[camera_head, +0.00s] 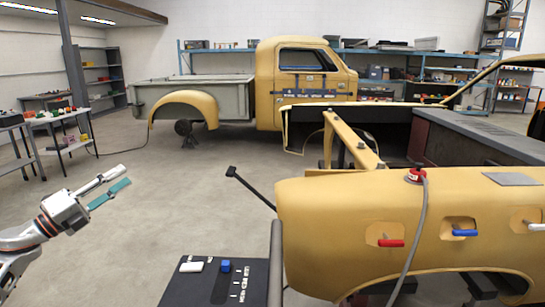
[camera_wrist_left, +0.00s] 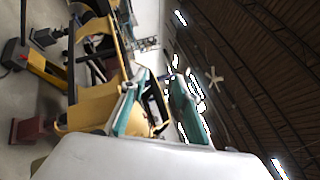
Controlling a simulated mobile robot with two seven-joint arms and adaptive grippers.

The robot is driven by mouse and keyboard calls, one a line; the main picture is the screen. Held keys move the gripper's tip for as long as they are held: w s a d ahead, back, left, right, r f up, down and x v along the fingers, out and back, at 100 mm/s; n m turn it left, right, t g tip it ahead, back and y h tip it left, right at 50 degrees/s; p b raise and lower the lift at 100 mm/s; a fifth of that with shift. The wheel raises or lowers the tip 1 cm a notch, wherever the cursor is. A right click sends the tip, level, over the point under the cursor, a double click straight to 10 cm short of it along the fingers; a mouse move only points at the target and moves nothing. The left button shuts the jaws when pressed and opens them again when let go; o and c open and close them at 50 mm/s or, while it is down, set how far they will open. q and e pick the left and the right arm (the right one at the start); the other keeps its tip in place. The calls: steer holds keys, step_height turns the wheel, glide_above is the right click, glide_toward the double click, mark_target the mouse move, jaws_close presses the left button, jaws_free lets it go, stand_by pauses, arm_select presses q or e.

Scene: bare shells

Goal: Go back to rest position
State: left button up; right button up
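My left gripper (camera_head: 126,175) is at the left of the head view, its arm coming in from the left edge. Its two teal-padded fingers point up and to the right, with a gap between them and nothing held. In the left wrist view, my left gripper (camera_wrist_left: 161,76) also shows its fingers apart and empty. It hangs over open floor, clear of the yellow body panel (camera_head: 330,225). My right gripper does not show in either view.
The yellow panel, with a red handle (camera_head: 391,243), a blue handle (camera_head: 465,233) and a red-based grey cable (camera_head: 416,178), fills the lower right. A black board (camera_head: 205,285) is at the bottom. A yellow truck (camera_head: 290,85) stands behind. Bare floor (camera_head: 185,205) lies between.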

arm_select(q)
steer(key=w+a+r+n+t+y, duration=0.2)
steer(key=w+a+n+t+y, duration=0.25)
steer(key=a+n+y, duration=0.65)
steer(key=a+f+n+g+y, duration=0.3)
steer(key=a+f+n+y, duration=0.4)
steer(key=a+n, duration=0.5)
steer(key=s+d+f+g+h, duration=0.15)
steer(key=s+d+f, duration=0.25)
steer(key=d+f, duration=0.5)
steer(key=s+d+f+g+h, duration=0.15)
steer(key=s+d+f, duration=0.35)
steer(key=f, duration=0.6)
steer(key=s+d+f+g+h, duration=0.1)
steer(key=s+d+f+h, duration=0.1)
steer(key=d+f, duration=0.75)
steer(key=s+d+f+n+g, duration=0.1)
steer(key=s+d+f, duration=0.4)
steer(key=s, duration=0.5)
steer(key=s+d+f+n+g+h, duration=0.1)
steer(key=s+d+f, duration=0.3)
steer(key=s+d, duration=0.5)
steer(key=s+d+f+g+h, duration=0.1)
steer(key=s+d+f, duration=0.4)
steer(key=s, duration=0.7)
steer(key=shift+s+d+f+n+g, duration=0.3)
steer(key=shift+s+d+n+g, duration=0.1)
steer(key=shift+d, duration=0.5)
